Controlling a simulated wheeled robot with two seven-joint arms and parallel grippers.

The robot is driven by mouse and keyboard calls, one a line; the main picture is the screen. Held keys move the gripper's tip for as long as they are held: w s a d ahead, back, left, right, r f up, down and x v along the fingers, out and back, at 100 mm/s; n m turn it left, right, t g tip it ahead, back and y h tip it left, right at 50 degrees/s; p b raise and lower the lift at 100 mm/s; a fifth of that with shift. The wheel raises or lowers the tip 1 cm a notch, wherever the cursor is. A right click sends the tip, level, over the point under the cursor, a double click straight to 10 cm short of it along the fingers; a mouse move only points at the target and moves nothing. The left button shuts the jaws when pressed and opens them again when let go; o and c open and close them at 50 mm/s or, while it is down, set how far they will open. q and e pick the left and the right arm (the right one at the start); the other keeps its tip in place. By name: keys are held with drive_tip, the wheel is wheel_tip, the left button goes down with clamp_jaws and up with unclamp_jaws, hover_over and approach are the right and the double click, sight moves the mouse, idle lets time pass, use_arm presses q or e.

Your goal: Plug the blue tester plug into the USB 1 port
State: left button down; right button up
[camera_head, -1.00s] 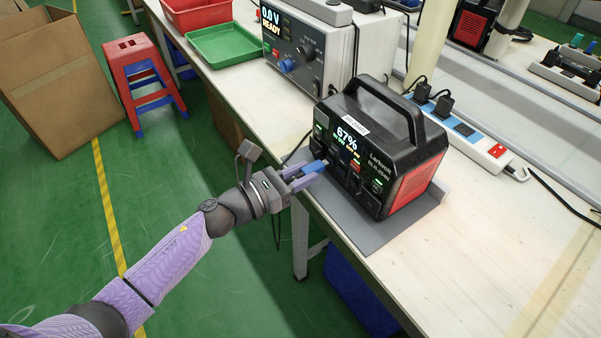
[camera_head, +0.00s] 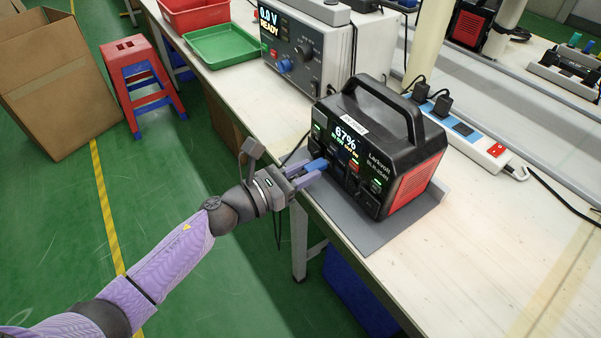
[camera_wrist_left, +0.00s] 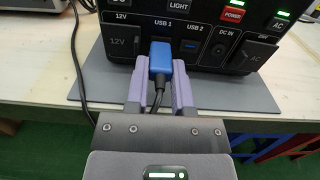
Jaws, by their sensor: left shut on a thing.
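The black power station (camera_head: 372,140) with red side vents stands on a grey mat, its screen reading 67%. In the left wrist view its front panel (camera_wrist_left: 228,62) shows ports labelled USB 1 and USB 2. My left gripper (camera_head: 308,176) is shut on the blue tester plug (camera_head: 316,165), close to the panel. In the left wrist view the plug (camera_wrist_left: 160,58) lies between the purple fingers (camera_wrist_left: 159,88), directly below the USB 1 label and covering that port. Whether its tip is inside the port cannot be told. The USB 2 port (camera_wrist_left: 191,45) shows empty. My right gripper is not in view.
A grey tester (camera_head: 310,48) reading 0.0 V READY stands behind left, near a green tray (camera_head: 222,43) and a red bin (camera_head: 196,14). A power strip (camera_head: 464,128) lies behind the station. The grey mat (camera_head: 385,232) extends in front. The table's right side is clear.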

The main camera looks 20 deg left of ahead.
use_arm(q)
drive_tip(key=shift+w+d, duration=0.1)
drive_tip(key=shift+w+d, duration=0.1)
drive_tip(key=shift+w, duration=0.1)
idle(0.5)
drive_tip(key=shift+c, duration=2)
unclamp_jaws()
drive_tip(key=v, duration=1)
drive_tip(key=shift+p, duration=0.45)
